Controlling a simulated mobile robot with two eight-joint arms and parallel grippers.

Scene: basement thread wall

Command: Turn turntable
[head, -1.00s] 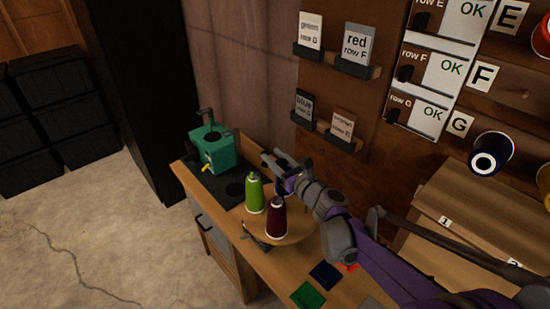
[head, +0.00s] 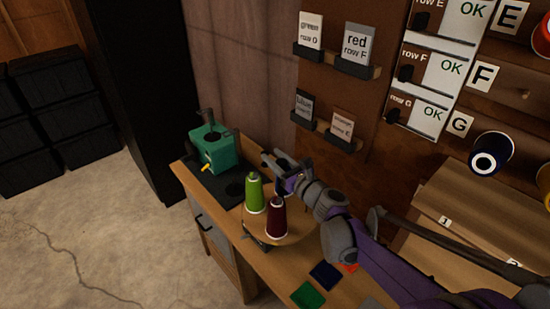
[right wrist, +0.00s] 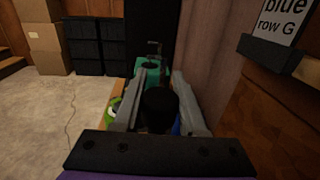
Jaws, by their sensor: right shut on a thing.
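The turntable (head: 299,227) is a round wooden disc on the bench. A green thread cone (head: 254,194) and a maroon thread cone (head: 276,217) stand upright on it. My right gripper (head: 272,163) is over the turntable's far side, behind the cones. In the right wrist view its fingers are shut on a dark round thing (right wrist: 158,108); I cannot tell whether it is part of the turntable. A blue thing (right wrist: 177,128) shows beside the right finger, and a green cone (right wrist: 114,110) beside the left one. My left gripper is not in view.
A teal machine (head: 214,148) stands on a black mat at the bench's left end. A green square (head: 308,295) and a blue square (head: 326,275) lie near the front. Label cards stand on wall ledges (head: 337,65) above. Open floor (head: 100,225) lies left.

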